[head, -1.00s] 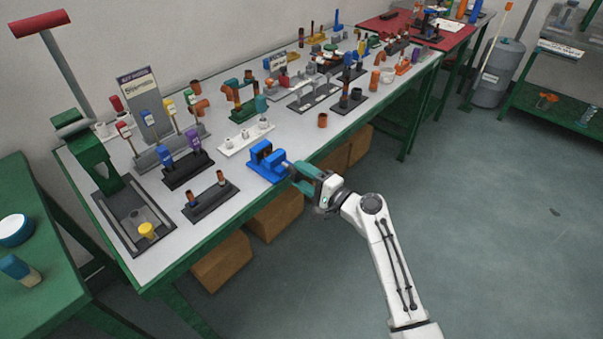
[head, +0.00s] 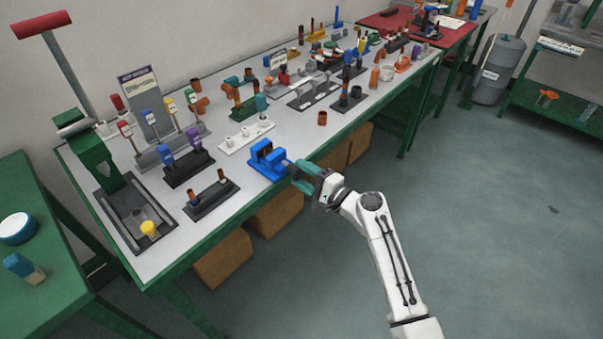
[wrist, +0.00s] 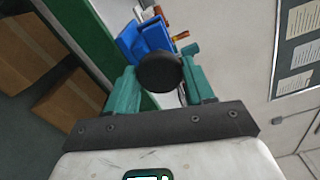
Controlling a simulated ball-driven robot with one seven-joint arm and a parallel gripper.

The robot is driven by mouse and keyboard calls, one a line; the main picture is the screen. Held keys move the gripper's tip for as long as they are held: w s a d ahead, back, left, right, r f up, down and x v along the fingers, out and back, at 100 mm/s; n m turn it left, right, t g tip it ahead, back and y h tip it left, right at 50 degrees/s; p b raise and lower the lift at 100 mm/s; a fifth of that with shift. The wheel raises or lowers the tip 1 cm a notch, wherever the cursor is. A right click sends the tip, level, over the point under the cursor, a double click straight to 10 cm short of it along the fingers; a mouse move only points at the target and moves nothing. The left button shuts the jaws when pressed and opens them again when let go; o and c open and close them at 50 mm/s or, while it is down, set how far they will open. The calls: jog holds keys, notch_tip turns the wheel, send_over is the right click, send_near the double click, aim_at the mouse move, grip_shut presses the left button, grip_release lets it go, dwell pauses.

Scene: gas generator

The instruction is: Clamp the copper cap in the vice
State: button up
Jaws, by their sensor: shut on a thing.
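The blue vice (head: 268,158) sits at the front edge of the workbench. It also shows in the wrist view (wrist: 150,38), beyond my fingers. My gripper (head: 294,170) is at the vice's front end. In the wrist view my teal fingers (wrist: 160,78) are shut on the round dark vice handle (wrist: 160,71), one on each side. A small brownish piece, possibly the copper cap (head: 267,151), shows between the vice jaws. It is too small to tell how tightly it sits. The handle hides part of the vice in the wrist view.
A dark rack with two copper-topped pieces (head: 212,200) stands left of the vice. A white rack (head: 247,137) is behind it. A loose copper fitting (head: 322,118) stands to the right. Cardboard boxes (head: 275,215) are under the bench. The floor in front is clear.

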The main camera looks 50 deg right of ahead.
jog(key=shift+f+m+p, duration=0.1)
jog(key=shift+m+p, duration=0.8)
jog(key=shift+m, duration=0.5)
jog(key=o, duration=1.1)
jog(key=shift+c, duration=0.2)
jog(key=shift+f+n+b, duration=0.1)
jog(key=shift+n+b, duration=0.3)
jog(key=shift+b, duration=0.2)
jog(key=n+b, duration=0.2)
jog(key=shift+n, duration=0.3)
jog(key=shift+n+b, duration=0.6)
jog(key=shift+b, duration=0.2)
jog(key=shift+n+b, duration=0.3)
jog(key=shift+n, duration=0.2)
